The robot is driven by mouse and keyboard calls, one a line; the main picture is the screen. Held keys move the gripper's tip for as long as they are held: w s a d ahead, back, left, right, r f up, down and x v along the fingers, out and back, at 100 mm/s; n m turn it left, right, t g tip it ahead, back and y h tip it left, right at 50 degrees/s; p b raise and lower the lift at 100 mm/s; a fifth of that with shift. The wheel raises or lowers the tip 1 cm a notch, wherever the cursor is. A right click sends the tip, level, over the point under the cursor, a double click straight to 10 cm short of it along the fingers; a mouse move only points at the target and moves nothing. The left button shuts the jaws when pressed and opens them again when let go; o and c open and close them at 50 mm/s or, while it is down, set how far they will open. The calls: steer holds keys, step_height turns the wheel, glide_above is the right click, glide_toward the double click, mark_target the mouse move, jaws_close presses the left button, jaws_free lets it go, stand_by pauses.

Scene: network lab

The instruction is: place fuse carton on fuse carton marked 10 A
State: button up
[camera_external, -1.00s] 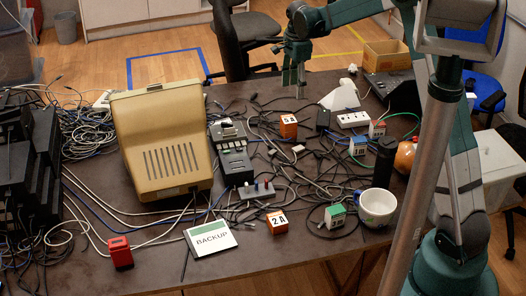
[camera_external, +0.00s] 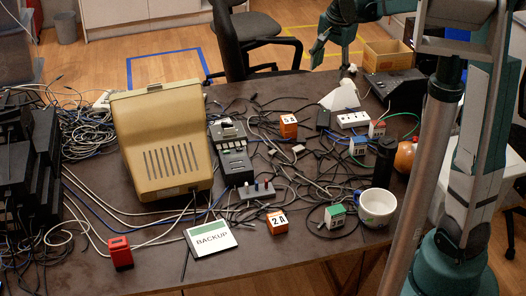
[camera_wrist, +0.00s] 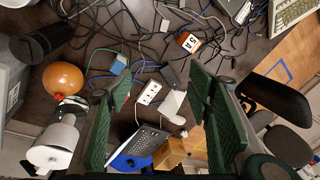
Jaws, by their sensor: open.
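An orange fuse carton marked 5 A (camera_external: 288,126) stands among cables at the table's back middle; the wrist view shows it too (camera_wrist: 187,41). A second orange fuse carton marked 2 A (camera_external: 276,223) stands near the front edge. I can read no 10 A mark on any carton. A small red block (camera_external: 120,252) stands at the front left; its face is not legible. My gripper (camera_external: 317,63) is over the table's far edge, behind the 5 A carton and apart from it. In the wrist view its fingers (camera_wrist: 162,88) are spread with nothing held.
Small green (camera_external: 335,216), blue (camera_external: 358,146) and red (camera_external: 377,128) labelled boxes stand right. A white mug (camera_external: 376,207), power strip (camera_external: 353,119), beige monitor (camera_external: 162,143) and BACKUP box (camera_external: 211,238) take up space. Cables cover the middle. The front left is clearer.

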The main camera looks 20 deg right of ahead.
steer(key=s+d+r+n+t, duration=0.1)
steer(key=s+d+r+n, duration=0.15)
steer(key=s, duration=0.65)
steer(key=s+d+r+n+t, duration=0.1)
steer(key=s+d+r+n, duration=0.15)
steer(key=s, duration=0.55)
steer(key=s+d+f+n+t, duration=0.1)
steer(key=s+f+n, duration=0.1)
steer(key=s, duration=0.6)
steer(key=s+d+f+n+t, duration=0.1)
steer(key=s+n, duration=0.3)
steer(key=s, duration=0.4)
steer(key=shift+d+f, duration=0.25)
steer(key=shift+f, duration=0.5)
steer(key=shift+f, duration=0.15)
